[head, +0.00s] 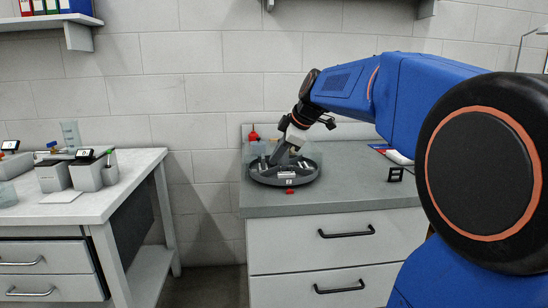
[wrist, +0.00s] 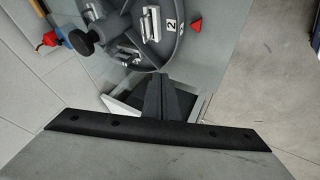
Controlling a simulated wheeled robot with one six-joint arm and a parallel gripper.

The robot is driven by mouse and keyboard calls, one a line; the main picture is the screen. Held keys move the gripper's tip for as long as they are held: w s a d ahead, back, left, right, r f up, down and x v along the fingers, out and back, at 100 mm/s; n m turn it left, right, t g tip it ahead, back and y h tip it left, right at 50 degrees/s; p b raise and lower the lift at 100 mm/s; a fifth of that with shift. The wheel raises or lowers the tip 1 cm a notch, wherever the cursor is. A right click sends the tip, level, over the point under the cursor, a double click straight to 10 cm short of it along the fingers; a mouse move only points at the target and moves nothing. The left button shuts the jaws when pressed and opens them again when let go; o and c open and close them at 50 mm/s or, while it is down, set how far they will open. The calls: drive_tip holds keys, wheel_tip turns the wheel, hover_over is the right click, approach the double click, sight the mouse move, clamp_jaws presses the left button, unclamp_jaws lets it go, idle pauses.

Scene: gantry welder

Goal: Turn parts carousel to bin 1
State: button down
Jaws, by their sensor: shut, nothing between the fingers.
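The parts carousel (head: 262,178) is a round dark grey tray on the grey cabinet top. It has divided bins holding light metal parts. In the wrist view the carousel (wrist: 112,24) shows a dark knob (wrist: 82,40) and a white label reading 2 (wrist: 170,25) on its rim. A red pointer (wrist: 195,24) lies on the cabinet top just beside that label; it also shows in the head view (head: 290,191). My gripper (head: 279,160) is over the carousel, shut and empty. In the wrist view its fingertips (wrist: 162,78) appear by the rim; contact cannot be told.
A clear panel stands behind the carousel, with a red-topped item (head: 253,134) at the back. A small black-framed object (head: 395,174) sits to the right on the cabinet (head: 340,202). A white workbench (head: 110,200) with devices stands at left, across a floor gap.

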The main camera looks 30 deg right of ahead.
sight(260, 176)
drive_tip(key=x, duration=0.7)
drive_tip(key=shift+w+a+f, duration=0.1)
drive_tip(key=shift+w+f, duration=0.1)
drive_tip(key=w, duration=0.2)
drive_tip(key=d, duration=0.1)
drive_tip(key=shift+w+f, duration=0.25)
drive_tip(key=shift+w, duration=0.15)
drive_tip(key=shift+w+d, duration=0.2)
drive_tip(key=shift+w, duration=0.4)
drive_tip(key=shift+w+a, duration=0.15)
drive_tip(key=shift+w, duration=0.5)
drive_tip(key=shift+s, duration=0.1)
